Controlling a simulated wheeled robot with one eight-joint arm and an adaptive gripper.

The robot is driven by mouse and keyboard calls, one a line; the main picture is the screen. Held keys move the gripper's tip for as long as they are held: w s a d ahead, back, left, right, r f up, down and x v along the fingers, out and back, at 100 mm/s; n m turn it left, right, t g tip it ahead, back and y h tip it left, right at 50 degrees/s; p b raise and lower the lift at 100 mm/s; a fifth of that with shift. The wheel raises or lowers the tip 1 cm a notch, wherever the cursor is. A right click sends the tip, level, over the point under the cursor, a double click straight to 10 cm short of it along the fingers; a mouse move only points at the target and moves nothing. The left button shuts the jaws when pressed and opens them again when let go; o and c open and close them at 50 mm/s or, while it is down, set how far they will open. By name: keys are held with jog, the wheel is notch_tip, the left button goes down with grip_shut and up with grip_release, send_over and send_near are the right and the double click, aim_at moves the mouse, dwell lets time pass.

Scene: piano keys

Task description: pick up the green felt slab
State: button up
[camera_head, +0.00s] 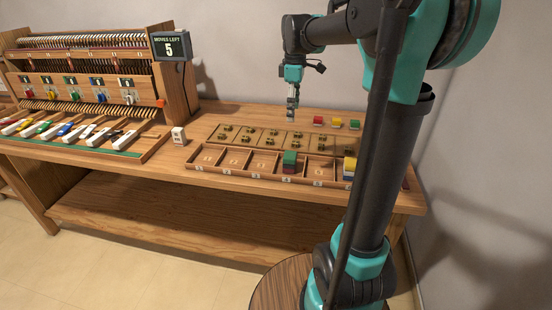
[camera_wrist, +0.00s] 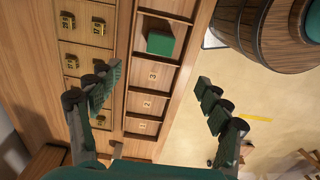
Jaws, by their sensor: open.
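A green felt slab (camera_head: 290,157) tops a small stack with dark red below it, in a compartment of the numbered tray (camera_head: 240,177). In the wrist view the green slab (camera_wrist: 160,43) shows from above, in the compartment beyond the one marked 3.
A flat board (camera_head: 215,134) with several brass pieces lies behind the tray. A yellow-topped stack (camera_head: 349,163) stands in the tray's right part, partly hidden by my arm. The piano mechanism (camera_head: 80,80) and a "moves left 5" sign (camera_head: 170,46) are at left. A barrel (camera_wrist: 262,30) stands beyond the table edge.

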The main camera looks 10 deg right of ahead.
aim_at(291, 155)
notch_tip(291, 155, down, 17)
jog(key=shift+s+a+f, duration=0.1)
dwell(0.6)
jog(key=c, duration=0.9)
